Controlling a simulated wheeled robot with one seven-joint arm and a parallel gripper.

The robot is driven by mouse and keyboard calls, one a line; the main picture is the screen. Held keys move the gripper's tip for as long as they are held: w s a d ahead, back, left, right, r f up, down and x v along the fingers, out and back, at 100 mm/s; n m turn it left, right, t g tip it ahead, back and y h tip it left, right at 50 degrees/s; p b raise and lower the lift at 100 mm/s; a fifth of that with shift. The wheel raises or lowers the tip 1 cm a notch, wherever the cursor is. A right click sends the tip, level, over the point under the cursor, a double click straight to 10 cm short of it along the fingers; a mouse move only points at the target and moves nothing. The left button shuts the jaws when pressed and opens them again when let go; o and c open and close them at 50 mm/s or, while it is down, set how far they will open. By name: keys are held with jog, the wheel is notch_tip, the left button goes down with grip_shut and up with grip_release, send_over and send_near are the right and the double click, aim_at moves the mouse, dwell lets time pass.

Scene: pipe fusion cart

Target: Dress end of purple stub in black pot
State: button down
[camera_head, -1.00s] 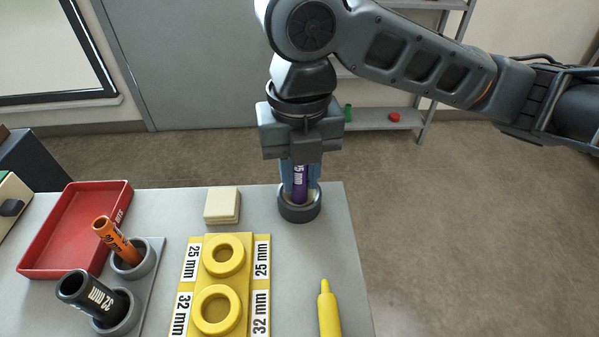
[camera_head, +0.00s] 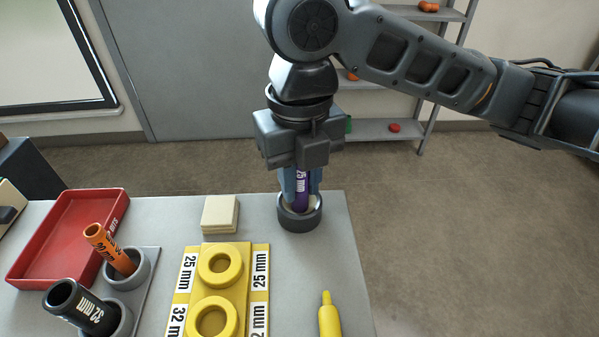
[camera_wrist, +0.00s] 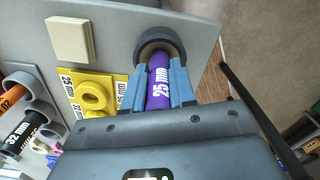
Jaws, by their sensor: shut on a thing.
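The purple stub (camera_head: 302,187), marked 25 mm, is held upright between the blue fingers of my gripper (camera_head: 300,190). Its lower end is inside the black pot (camera_head: 300,219) at the table's far right corner. In the wrist view the purple stub (camera_wrist: 160,82) runs between the two blue fingers (camera_wrist: 158,92) into the mouth of the black pot (camera_wrist: 160,40). A pale lining shows inside the pot's rim. The stub's end is hidden inside the pot.
A cream block (camera_head: 220,214) lies left of the pot. A yellow fixture (camera_head: 220,290) with two rings, a yellow pen-like tool (camera_head: 329,318), a red tray (camera_head: 68,235), an orange stub (camera_head: 108,248) and a black stub (camera_head: 82,306) in grey holders share the table.

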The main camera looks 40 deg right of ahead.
jog(key=m+p, duration=0.1)
jog(key=m, duration=0.3)
jog(key=shift+p, duration=0.3)
jog(key=shift+f+n+b, duration=0.15)
jog(key=shift+n+b, duration=0.6)
jog(key=shift+n, duration=0.05)
jog(key=shift+n+b, duration=1.25)
jog(key=shift+n, duration=1.25)
jog(key=shift+m+p, duration=0.55)
jog(key=shift+m, duration=0.45)
jog(key=m+p, duration=0.2)
jog(key=m, duration=0.2)
jog(key=shift+m, duration=0.4)
jog(key=shift+n+b, duration=0.45)
jog(key=shift+n, duration=0.05)
jog(key=n+b, duration=0.2)
jog(key=n, duration=0.2)
jog(key=shift+f+n+b, duration=0.1)
jog(key=shift+n+b, duration=0.2)
jog(key=shift+n, duration=0.6)
